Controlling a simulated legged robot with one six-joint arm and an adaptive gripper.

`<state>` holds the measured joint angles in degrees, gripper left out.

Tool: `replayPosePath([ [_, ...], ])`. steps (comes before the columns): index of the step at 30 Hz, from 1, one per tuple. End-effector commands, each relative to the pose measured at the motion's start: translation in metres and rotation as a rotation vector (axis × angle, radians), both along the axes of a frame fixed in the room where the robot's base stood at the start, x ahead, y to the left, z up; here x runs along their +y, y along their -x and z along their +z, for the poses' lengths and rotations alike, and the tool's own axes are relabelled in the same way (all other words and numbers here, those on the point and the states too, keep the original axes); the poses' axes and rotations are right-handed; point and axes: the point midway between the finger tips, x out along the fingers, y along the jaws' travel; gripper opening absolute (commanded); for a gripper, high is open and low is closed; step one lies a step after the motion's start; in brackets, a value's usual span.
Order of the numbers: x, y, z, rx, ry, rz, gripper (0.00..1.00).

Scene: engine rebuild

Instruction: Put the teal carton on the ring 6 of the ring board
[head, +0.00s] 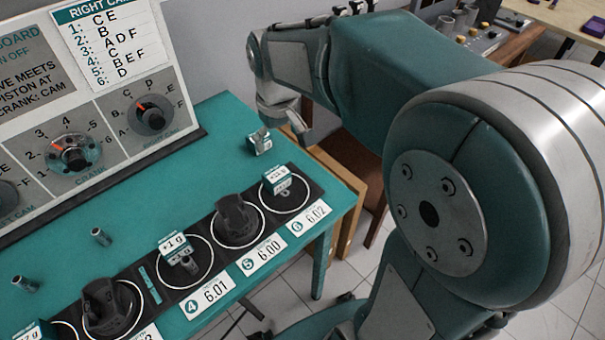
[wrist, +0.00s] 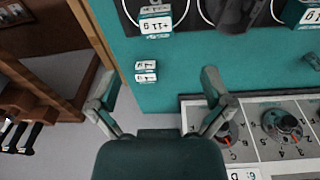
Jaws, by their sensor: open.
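A small teal carton with white labels (head: 256,147) stands on the teal table beyond the ring board's end; it also shows in the wrist view (wrist: 145,71). Ring 6 of the ring board (head: 303,206) is the end ring, by the 6.02 label. Another teal and white carton, marked +11 g (head: 277,179), is at ring 6; it also shows in the wrist view (wrist: 155,22). My gripper (wrist: 160,80) is open, and the small carton lies between its fingers in the wrist view, with no contact visible. In the head view my arm hides part of the gripper.
Ring 5 holds a dark part (head: 237,218). A dial panel (head: 110,95) stands behind. The table's edge is close beside the small carton.

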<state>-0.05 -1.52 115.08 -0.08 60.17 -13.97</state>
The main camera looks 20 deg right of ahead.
Motion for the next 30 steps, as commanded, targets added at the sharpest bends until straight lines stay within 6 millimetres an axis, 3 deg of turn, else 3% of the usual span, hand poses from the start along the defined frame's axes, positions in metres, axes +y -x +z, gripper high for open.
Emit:
replayPosePath([
  [6, 0.0, 0.062, 0.03, -0.141, -0.016, -0.084, 1.0],
  [16, 0.0, 0.143, 0.036, -0.33, -0.057, -0.201, 1.0],
  [21, 0.0, 0.161, 0.032, -0.377, -0.073, -0.232, 1.0],
  [30, 0.0, 0.163, 0.031, -0.381, -0.074, -0.237, 1.0],
])
